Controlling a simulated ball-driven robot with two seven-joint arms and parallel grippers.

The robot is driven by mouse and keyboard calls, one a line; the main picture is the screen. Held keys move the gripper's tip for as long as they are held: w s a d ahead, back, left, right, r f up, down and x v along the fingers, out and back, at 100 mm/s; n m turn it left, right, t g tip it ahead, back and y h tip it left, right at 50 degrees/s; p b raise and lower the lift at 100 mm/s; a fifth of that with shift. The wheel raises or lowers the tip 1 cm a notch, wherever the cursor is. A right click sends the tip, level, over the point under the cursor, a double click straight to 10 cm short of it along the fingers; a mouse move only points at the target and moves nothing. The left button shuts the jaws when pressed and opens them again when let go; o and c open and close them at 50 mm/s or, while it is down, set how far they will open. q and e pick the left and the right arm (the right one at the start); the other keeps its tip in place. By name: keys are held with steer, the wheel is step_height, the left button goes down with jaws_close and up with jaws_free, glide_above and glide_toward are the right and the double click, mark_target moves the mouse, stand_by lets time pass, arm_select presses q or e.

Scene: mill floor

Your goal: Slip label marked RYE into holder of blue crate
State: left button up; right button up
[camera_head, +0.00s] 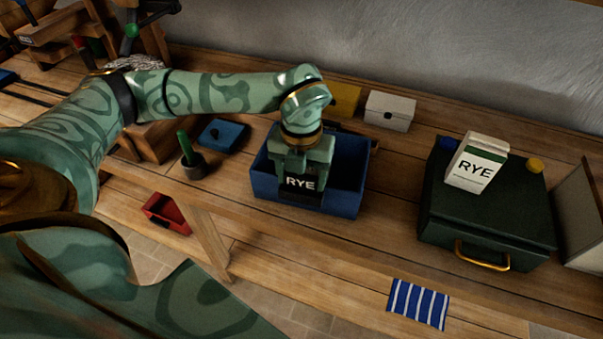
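The blue crate (263,184) stands on the wooden bench in the middle of the view. My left gripper (303,172) points down at the crate's front rim, shut on the label's upper part. The fingertips are partly hidden. A dark holder seems to lie around the label's lower edge, but I cannot tell how far the label sits in it. My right gripper is not in view.
A white RYE carton (476,165) stands on a dark green case (485,216) at right. A white box (390,110) and a yellow box (344,99) are behind the crate. A blue striped cloth (418,304) lies at the front; a red bin (166,214) is lower left.

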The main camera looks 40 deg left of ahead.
arm_select(q)
steer(key=o, duration=0.4)
steer(key=shift+o, duration=0.2)
step_height(320, 180, up, 16)
steer(key=p, duration=0.3)
steer(key=shift+r, duration=0.15)
